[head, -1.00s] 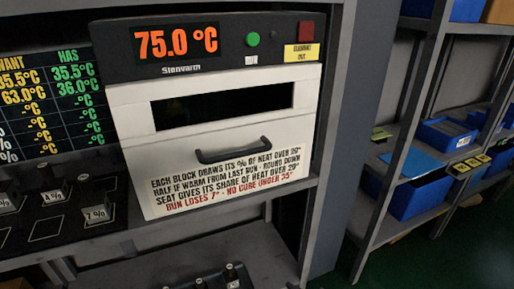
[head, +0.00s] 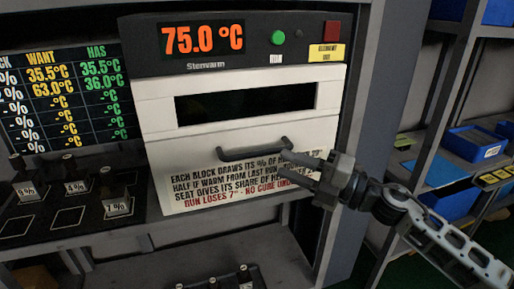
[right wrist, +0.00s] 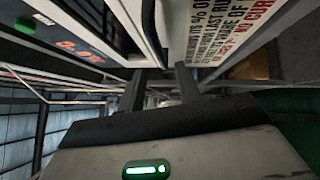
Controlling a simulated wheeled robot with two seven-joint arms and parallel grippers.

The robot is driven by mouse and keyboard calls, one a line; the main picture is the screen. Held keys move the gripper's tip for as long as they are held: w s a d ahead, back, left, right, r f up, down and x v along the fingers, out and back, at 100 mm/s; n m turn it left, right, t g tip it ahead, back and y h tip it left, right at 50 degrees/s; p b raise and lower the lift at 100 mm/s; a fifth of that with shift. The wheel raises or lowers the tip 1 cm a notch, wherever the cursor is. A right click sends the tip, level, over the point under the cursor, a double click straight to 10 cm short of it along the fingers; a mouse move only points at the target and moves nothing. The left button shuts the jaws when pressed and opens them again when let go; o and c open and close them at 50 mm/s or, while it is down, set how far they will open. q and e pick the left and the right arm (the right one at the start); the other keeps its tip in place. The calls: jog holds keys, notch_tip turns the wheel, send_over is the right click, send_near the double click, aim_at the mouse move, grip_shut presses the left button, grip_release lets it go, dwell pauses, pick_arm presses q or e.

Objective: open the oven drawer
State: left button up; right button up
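The oven (head: 240,100) stands on a grey shelf, with its white drawer front (head: 160,120) closed against the body. A dark curved handle (head: 240,154) sits on the drawer front, above printed text. My right gripper (head: 294,166) is in front of the drawer, just below and right of the handle's right end. Its two fingers are apart with nothing between them. In the right wrist view the open fingers (right wrist: 161,84) point toward the oven, and a dark bar that looks like the handle (right wrist: 148,18) is above them. My left gripper is not in view.
Several valve blocks (head: 117,200) stand on a dark tray left of the oven. More blocks sit on the shelf below (head: 245,275). A grey post (head: 385,100) stands right of the oven, and a rack with blue bins (head: 475,143) is beyond it.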

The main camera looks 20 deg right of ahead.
aim_at(257, 154)
jog(key=p+x, duration=0.1)
jog(key=x, duration=0.7)
jog(key=shift+p, duration=0.35)
jog(key=shift+c, duration=0.2)
grip_shut()
